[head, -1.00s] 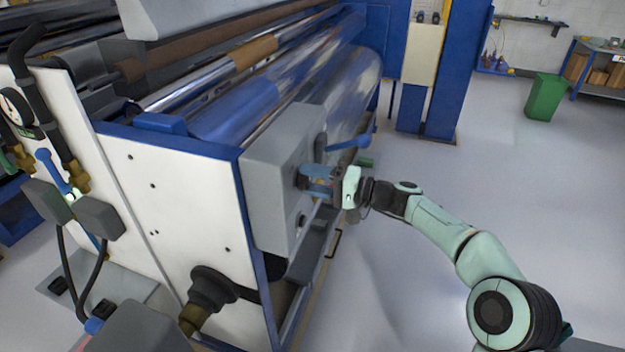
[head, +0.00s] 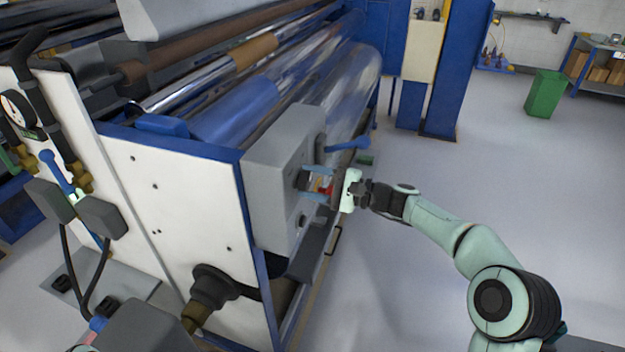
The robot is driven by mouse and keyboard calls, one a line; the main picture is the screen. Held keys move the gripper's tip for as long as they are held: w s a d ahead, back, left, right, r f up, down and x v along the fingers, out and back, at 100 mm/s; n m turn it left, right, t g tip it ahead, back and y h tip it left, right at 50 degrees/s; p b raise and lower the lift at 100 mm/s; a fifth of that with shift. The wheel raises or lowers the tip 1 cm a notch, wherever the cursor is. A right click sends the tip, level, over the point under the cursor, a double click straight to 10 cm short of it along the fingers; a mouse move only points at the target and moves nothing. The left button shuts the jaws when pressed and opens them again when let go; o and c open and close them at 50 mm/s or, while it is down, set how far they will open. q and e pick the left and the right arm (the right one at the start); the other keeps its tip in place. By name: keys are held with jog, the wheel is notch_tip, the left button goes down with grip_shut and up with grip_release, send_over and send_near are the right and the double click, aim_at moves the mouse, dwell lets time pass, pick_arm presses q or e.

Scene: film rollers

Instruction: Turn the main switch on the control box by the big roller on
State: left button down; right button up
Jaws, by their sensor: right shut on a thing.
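The grey control box (head: 268,190) is on the end of the machine, by the big film-wrapped roller (head: 352,85). The main switch (head: 325,187) shows as a small red and yellow part on the box's right-hand face. My right gripper (head: 314,184) is at that face, shut on the switch, with one blue-tipped finger above it and one below. The fingers hide part of the switch, and I cannot read its position. My left gripper is not in view.
A blue lever (head: 348,144) sticks out just above my right gripper. A round dark knob (head: 301,221) is lower on the same face. Open grey floor (head: 400,290) lies right of the machine. A green bin (head: 545,94) stands far back.

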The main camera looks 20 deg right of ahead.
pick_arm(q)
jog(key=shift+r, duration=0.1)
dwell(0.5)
pick_arm(e)
jog(key=o, duration=1.1)
jog(key=shift+c, duration=0.2)
jog(key=shift+s+d, duration=0.15)
jog(key=shift+d, duration=0.15)
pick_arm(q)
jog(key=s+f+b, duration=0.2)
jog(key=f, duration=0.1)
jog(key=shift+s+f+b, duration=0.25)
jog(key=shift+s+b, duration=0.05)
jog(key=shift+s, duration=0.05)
pick_arm(e)
jog(key=v, duration=1.2)
jog(key=shift+s+d, duration=0.25)
jog(key=shift+d, duration=0.05)
